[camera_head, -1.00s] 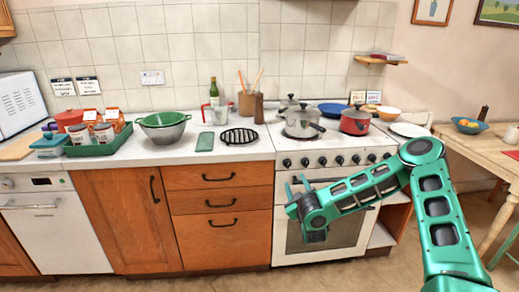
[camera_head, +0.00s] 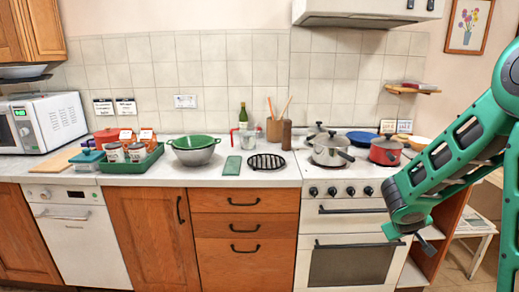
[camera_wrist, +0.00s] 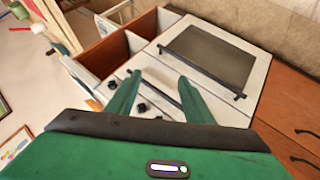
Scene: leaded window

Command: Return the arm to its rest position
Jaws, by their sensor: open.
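My green arm (camera_head: 445,165) reaches in from the right side of the head view, bent, with its end pointing down. My gripper (camera_head: 408,234) hangs in front of the right part of the white stove (camera_head: 345,222). In the wrist view my gripper's two green fingers (camera_wrist: 158,92) stand apart with nothing between them. Behind them are the stove front with its dark oven window (camera_wrist: 208,55) and black knobs. The fingertips are small and partly unclear in the head view.
Open wooden shelving (camera_head: 440,228) is right of the stove, close to my arm. The stove carries a steel pot (camera_head: 328,150) and a red pot (camera_head: 385,151). The counter (camera_head: 245,182) holds a colander (camera_head: 194,155) and a green tray (camera_head: 140,165). Wooden drawers (camera_head: 243,222) stand left of the stove.

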